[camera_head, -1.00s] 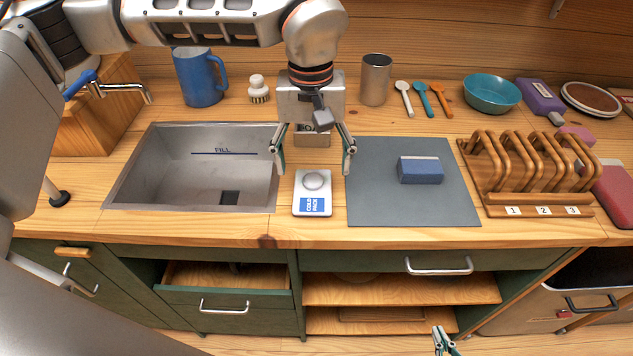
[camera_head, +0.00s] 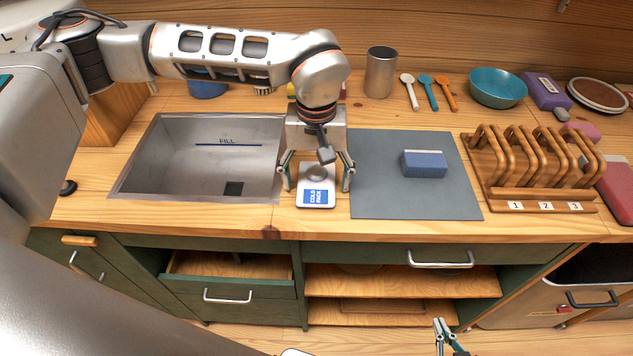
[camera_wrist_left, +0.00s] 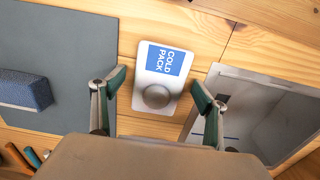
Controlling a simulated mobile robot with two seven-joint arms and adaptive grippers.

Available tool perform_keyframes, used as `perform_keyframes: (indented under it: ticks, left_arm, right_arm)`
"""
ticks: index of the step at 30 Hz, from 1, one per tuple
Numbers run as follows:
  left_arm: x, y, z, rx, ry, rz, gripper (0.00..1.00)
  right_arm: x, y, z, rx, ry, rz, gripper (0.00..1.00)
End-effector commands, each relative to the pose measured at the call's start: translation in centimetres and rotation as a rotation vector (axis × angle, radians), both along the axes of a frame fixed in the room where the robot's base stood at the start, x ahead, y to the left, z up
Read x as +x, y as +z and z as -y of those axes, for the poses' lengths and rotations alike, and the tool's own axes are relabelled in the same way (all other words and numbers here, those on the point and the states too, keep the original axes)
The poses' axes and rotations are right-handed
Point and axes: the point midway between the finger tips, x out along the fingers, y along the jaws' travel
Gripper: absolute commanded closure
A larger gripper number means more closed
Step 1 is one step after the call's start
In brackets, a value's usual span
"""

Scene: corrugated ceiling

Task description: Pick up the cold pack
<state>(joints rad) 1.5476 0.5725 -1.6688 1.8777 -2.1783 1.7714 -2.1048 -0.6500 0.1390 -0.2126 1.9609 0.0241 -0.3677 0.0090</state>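The cold pack (camera_head: 316,196) is a small white slab with a blue "COLD PACK" label and a round grey knob. It lies flat on the wooden counter between the sink and the grey mat. My left gripper (camera_head: 317,186) is open above it, one finger on each side. In the left wrist view the cold pack (camera_wrist_left: 166,72) shows between the two spread fingertips (camera_wrist_left: 158,84), with gaps on both sides. My right gripper (camera_head: 444,328) shows only in part at the bottom edge, low in front of the cabinets; its fingertips look slightly apart.
The sink (camera_head: 150,165) is close on the left. The grey mat (camera_head: 405,198) with a blue sponge (camera_head: 424,164) is close on the right. A wooden rack (camera_head: 535,194) stands further right. A metal cup (camera_head: 380,72) and spoons (camera_head: 427,92) are behind.

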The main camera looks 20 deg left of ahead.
Motion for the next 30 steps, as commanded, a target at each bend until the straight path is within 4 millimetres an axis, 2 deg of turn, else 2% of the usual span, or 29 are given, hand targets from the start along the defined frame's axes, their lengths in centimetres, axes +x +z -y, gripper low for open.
perform_keyframes:
  ticks: [1, 5, 15, 20, 26, 30]
  left_arm:
    - [0.0, 0.0, 0.0, 0.000, 0.000, 0.000, 0.37]
    - [0.0, 0.0, 0.0, 0.000, 0.000, 0.000, 0.71]
    - [0.0, 0.1, 0.0, -0.001, 0.000, 0.001, 0.71]
    - [0.1, 1.0, 0.0, 0.000, -0.001, 0.002, 0.71]
    - [0.1, 4.0, 0.0, -0.001, 0.001, 0.005, 0.71]
    - [0.2, 7.6, 0.0, 0.000, 0.000, 0.007, 0.71]
  right_arm:
    - [0.0, 0.0, 0.0, 0.000, 0.000, 0.001, 1.00]
    - [0.1, 0.1, 0.0, 0.001, 0.000, 0.002, 1.00]
    - [0.1, 0.1, 0.0, 0.000, 0.000, 0.003, 1.00]
    - [0.1, 0.1, 0.0, 0.000, 0.000, 0.003, 1.00]
    - [0.1, 0.0, 0.0, 0.000, 0.000, 0.003, 1.00]
    - [0.1, 0.0, 0.0, 0.000, 0.001, 0.003, 1.00]
